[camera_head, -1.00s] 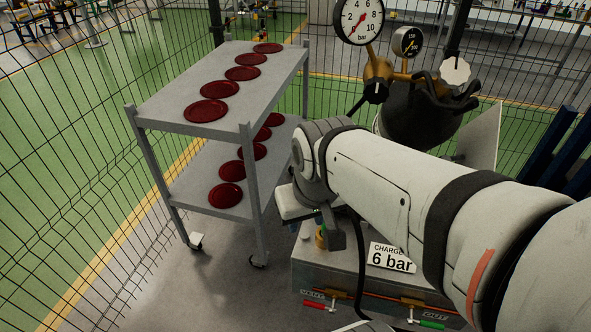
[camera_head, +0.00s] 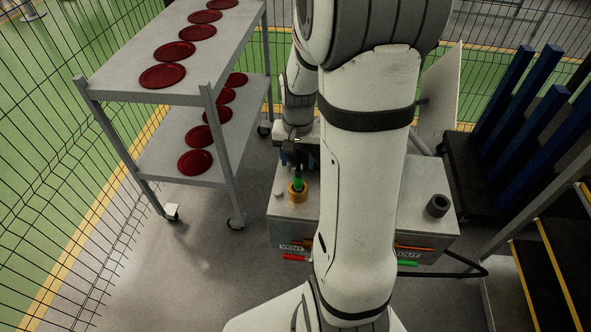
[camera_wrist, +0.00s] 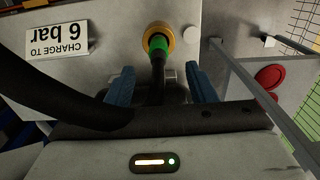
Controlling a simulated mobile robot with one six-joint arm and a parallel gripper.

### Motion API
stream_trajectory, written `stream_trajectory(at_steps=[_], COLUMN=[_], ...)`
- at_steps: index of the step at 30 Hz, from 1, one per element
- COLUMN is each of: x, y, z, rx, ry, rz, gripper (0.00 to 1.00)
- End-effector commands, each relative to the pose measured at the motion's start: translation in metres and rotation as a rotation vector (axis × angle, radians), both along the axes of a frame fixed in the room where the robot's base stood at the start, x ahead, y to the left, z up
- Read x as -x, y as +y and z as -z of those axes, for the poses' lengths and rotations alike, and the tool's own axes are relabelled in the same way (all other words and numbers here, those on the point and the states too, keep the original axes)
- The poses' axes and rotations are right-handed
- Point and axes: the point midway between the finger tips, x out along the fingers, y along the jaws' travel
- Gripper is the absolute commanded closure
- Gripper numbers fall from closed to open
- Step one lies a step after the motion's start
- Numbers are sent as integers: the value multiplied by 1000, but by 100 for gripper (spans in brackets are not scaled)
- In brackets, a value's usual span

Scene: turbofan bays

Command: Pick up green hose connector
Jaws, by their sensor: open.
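The green hose connector (camera_head: 298,182) stands upright in a brass fitting (camera_head: 297,194) on top of the grey charging box. In the wrist view the green connector (camera_wrist: 158,42) shows at the top centre, with its brass ring (camera_wrist: 160,33) around it and a black hose running from it toward me. My gripper (camera_wrist: 160,82) is open, its two blue fingers apart on either side of the hose and short of the connector in the picture. In the head view my gripper (camera_head: 297,160) is just above and behind the connector, partly hidden by my arm.
The grey box (camera_head: 290,229) has a red VENT handle (camera_head: 297,257), a green OUT handle (camera_head: 407,263) and a black port (camera_head: 437,206). A cart (camera_head: 150,97) with dark red discs stands left. Blue posts (camera_head: 500,95) and steps (camera_head: 550,280) are right.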

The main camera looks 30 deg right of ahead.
Motion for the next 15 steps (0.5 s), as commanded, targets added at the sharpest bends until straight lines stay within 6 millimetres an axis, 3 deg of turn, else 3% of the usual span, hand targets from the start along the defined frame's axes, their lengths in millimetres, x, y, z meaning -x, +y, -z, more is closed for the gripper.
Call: stream_trajectory(at_steps=[15], x=[3], y=[-2], z=[63], rx=[-2], ry=[5], rz=[2], gripper=[49])
